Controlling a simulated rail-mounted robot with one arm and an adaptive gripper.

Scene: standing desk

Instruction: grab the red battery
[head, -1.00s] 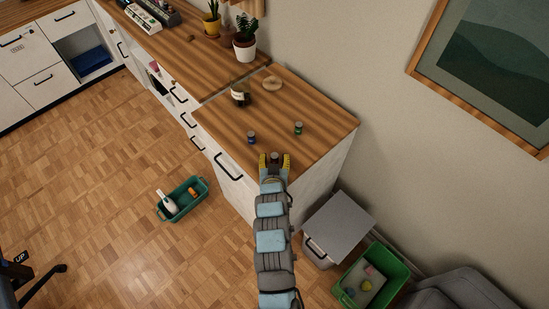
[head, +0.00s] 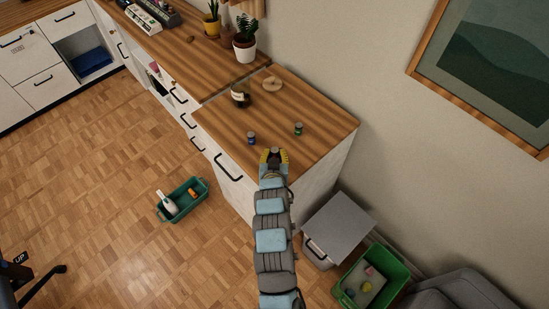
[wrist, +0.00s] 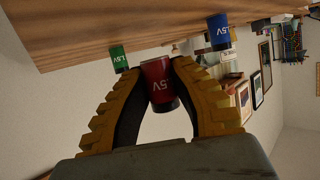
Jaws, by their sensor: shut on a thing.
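The red battery (wrist: 160,84), marked 1.5V, is between the yellow fingers of my gripper (wrist: 157,88) in the wrist view. The fingers touch it on both sides and are shut on it. In the head view my gripper (head: 274,156) is at the front edge of the wooden desktop, and the battery's top (head: 274,151) shows dark between the fingers. A blue battery (head: 251,138) stands just left of my gripper and a green battery (head: 298,128) stands to its right. The blue one (wrist: 219,32) and green one (wrist: 119,58) also show in the wrist view.
Potted plants (head: 244,48) are behind. A teal basket (head: 182,201) and a green bin (head: 384,262) sit on the floor. The desktop's right part is clear.

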